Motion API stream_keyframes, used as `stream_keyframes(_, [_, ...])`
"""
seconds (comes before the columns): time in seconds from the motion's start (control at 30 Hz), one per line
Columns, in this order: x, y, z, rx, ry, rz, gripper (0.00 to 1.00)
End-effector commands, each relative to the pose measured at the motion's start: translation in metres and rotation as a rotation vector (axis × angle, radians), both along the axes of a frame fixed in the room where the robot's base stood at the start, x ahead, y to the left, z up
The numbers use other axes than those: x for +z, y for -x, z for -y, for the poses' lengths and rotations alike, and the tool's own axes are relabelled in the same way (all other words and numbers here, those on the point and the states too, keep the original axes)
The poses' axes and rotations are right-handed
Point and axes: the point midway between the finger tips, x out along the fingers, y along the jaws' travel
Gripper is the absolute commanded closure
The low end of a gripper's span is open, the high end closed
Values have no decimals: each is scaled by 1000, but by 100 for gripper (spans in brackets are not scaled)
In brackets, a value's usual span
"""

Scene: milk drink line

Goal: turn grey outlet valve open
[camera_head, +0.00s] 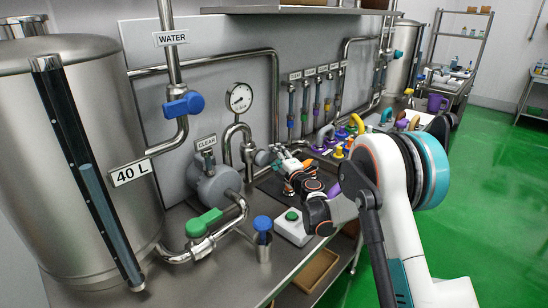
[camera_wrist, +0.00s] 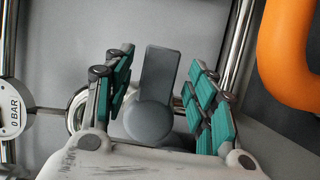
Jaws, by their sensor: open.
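The grey outlet valve (camera_head: 262,157) sits on the pipe below the pressure gauge in the head view. In the wrist view its grey lever and round hub (camera_wrist: 160,70) stand between the two fingers. My gripper (camera_head: 277,154) is open around the valve, with teal finger pads on either side. It also shows in the wrist view (camera_wrist: 160,82). A gap shows between the lever and each finger pad. The lower part of the hub is hidden by the gripper's body.
The pressure gauge (camera_head: 239,97) and its pipe stand close behind. An orange curved thing (camera_wrist: 290,55) shows at the wrist view's right.

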Motion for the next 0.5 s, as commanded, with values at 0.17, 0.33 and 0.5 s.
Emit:
stream_keyframes(0.17, [-1,-18,-11,1,0,0,48])
stream_keyframes(0.33, [0,-24,-14,1,0,0,48])
stream_keyframes(0.5, [0,-25,-15,1,0,0,48])
